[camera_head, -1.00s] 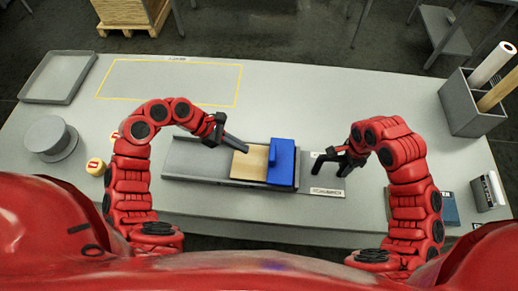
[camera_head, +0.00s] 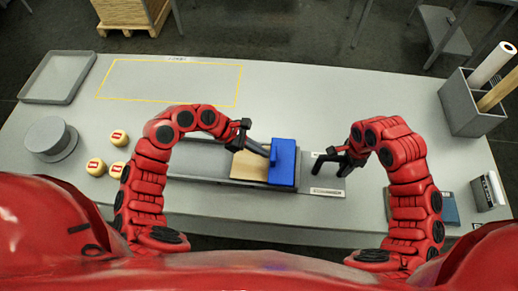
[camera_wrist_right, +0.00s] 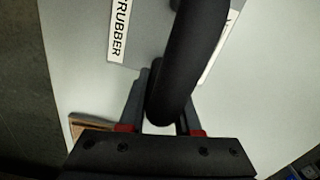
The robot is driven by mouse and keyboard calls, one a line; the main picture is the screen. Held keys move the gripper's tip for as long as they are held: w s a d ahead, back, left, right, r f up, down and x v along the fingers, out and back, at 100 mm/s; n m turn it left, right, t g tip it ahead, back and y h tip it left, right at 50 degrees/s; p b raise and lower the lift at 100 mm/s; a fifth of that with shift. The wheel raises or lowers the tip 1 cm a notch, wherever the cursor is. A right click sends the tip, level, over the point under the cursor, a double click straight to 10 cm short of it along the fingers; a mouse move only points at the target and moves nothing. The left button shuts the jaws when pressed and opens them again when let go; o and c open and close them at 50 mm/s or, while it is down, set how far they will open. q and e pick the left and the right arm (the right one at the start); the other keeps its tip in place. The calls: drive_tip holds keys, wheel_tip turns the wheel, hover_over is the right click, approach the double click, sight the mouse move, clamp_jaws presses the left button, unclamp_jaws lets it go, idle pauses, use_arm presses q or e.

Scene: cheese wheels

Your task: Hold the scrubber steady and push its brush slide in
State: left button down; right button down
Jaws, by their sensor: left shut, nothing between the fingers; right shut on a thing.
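The scrubber has a long grey base (camera_head: 212,158), a pale wooden piece (camera_head: 246,170) and a blue block (camera_head: 284,168) at its right end. Which part is the brush slide I cannot tell for sure. My left gripper (camera_head: 267,153) is shut and empty, its fingertips at the blue block's left side above the wood; contact is unclear. My right gripper (camera_head: 325,163) is right of the blue block. In the right wrist view its fingers (camera_wrist_right: 165,110) are shut on a black curved handle (camera_wrist_right: 190,45), beside a grey plate (camera_wrist_right: 150,25) with a label ending in "RUBBER".
Several yellow cheese wheels (camera_head: 96,167) and a round grey stand (camera_head: 52,139) are at the left. A grey tray (camera_head: 58,77) and a yellow-outlined area (camera_head: 170,82), empty, lie at the back left. A grey bin with rolls (camera_head: 470,106) stands at the right. The table's back middle is clear.

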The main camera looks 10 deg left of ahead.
use_arm(q)
drive_tip(key=shift+d, duration=0.45)
use_arm(e)
drive_tip(key=shift+a, duration=0.15)
use_arm(q)
drive_tip(key=shift+r, duration=0.1)
use_arm(e)
drive_tip(key=shift+a, duration=0.1)
use_arm(q)
drive_tip(key=a, duration=0.5)
drive_tip(key=shift+w+r, duration=0.15)
drive_tip(key=shift+r, duration=0.1)
drive_tip(key=v, duration=0.9)
use_arm(e)
drive_tip(key=shift+d, duration=0.25)
use_arm(q)
drive_tip(key=shift+a, duration=0.1)
use_arm(e)
unclamp_jaws()
